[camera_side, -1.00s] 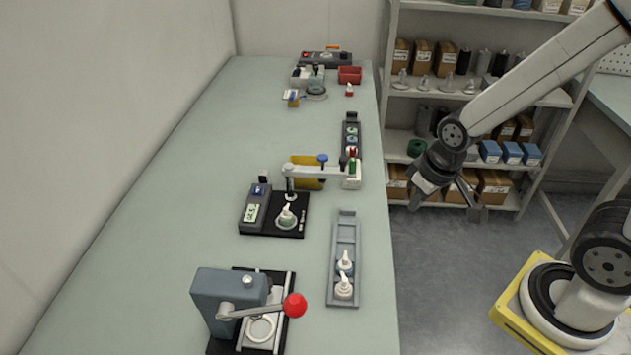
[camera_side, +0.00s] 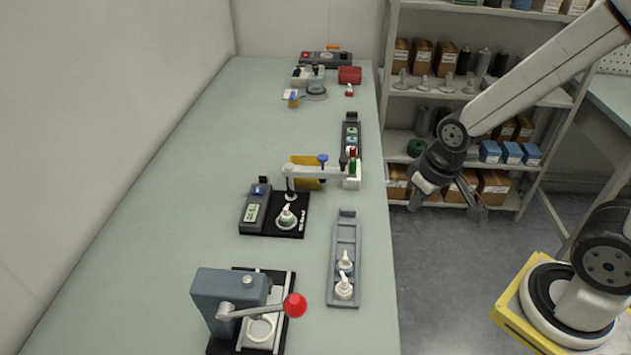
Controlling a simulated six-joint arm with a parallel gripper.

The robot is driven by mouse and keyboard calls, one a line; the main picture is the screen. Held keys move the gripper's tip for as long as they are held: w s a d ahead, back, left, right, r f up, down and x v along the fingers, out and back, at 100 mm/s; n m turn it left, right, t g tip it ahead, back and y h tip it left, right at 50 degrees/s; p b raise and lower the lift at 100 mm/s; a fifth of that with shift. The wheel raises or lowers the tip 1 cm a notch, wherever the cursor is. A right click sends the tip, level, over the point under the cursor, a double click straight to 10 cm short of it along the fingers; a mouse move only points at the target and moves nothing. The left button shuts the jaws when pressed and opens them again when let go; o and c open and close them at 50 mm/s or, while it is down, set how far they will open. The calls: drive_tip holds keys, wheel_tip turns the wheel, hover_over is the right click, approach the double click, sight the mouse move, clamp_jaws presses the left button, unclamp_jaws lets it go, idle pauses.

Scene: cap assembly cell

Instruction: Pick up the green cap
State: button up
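A small green piece (camera_side: 352,166), possibly the green cap, shows at the near end of the dark narrow tray (camera_side: 351,117) by the table's right edge. It is too small to tell its exact shape. A red piece (camera_side: 352,152) and a small blue-topped piece (camera_side: 351,140) are just behind it. My gripper (camera_side: 448,205) hangs over the floor to the right of the table, well apart from the tray. Its fingers are spread, with nothing between them.
A lever arm (camera_side: 318,171) crosses near the tray's front. A grey tray (camera_side: 346,236) holds two white pump tops. A press with a red knob (camera_side: 295,305) stands at the near left. Shelves (camera_side: 471,95) stand behind my arm. The table's left side is clear.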

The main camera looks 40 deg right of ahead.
drive_tip(key=o, duration=1.1)
drive_tip(key=shift+c, duration=0.2)
drive_tip(key=m+g, duration=0.2)
drive_tip(key=g, duration=0.1)
hover_over(286, 209)
drive_tip(key=f, duration=0.5)
drive_tip(key=shift+d, duration=0.3)
drive_tip(key=shift+w+a+f, duration=0.15)
drive_tip(key=shift+w+a, duration=0.2)
drive_tip(key=shift+s+f, duration=0.15)
drive_tip(key=shift+f, duration=1.8)
drive_tip(key=shift+s+f, duration=0.1)
drive_tip(key=shift+f, duration=1.85)
